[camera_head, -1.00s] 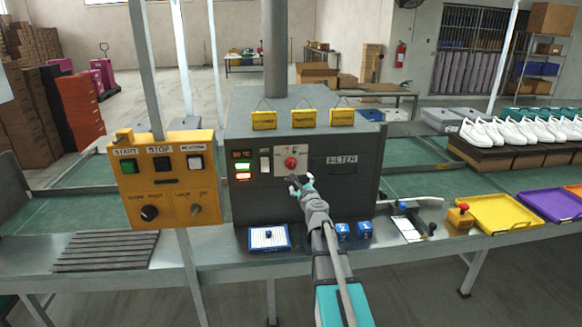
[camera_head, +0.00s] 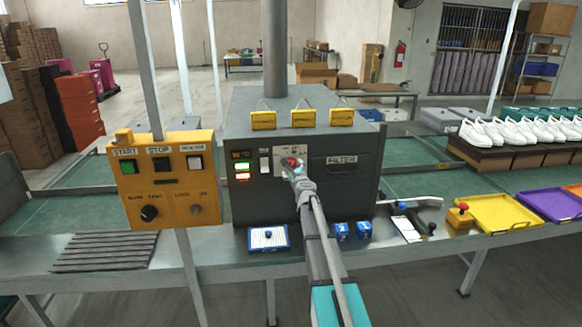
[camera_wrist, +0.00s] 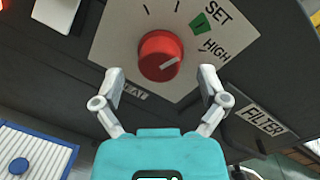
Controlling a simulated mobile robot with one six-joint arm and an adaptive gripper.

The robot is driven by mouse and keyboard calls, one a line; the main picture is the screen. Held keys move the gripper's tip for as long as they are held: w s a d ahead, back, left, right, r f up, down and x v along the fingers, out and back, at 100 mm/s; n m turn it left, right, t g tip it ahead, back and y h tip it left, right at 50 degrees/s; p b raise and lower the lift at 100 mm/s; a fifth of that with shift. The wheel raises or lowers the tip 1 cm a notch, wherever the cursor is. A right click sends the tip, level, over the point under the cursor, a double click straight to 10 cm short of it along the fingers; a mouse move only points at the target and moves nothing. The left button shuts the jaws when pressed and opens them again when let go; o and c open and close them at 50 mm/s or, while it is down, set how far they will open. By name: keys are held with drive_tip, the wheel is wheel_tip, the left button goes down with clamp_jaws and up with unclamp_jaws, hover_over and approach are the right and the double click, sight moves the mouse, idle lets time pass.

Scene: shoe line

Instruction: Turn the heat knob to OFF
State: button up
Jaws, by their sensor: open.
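The red heat knob (camera_wrist: 159,56) sits on a pale dial plate (camera_wrist: 203,62) on the front of the dark machine (camera_head: 240,205). In the wrist view its white pointer line aims up and right, toward the HIGH mark (camera_wrist: 214,49), below the green patch by SET. No OFF mark shows. My gripper (camera_wrist: 162,78) is open, its two fingertips just below the knob, one to each side. I cannot tell whether they touch it. In the head view my gripper (camera_head: 291,167) is in front of the dial and covers most of the knob.
A white rocker switch (camera_head: 265,161) and lit indicators (camera_head: 243,170) are left of the dial, and the FILTER label (camera_head: 342,160) is right. A yellow control box (camera_head: 165,180) stands left.

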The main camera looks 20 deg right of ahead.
drive_tip(key=shift+w+d, duration=0.2)
drive_tip(key=shift+w, duration=0.9)
drive_tip(key=c, duration=1.1)
drive_tip(key=shift+c, duration=0.2)
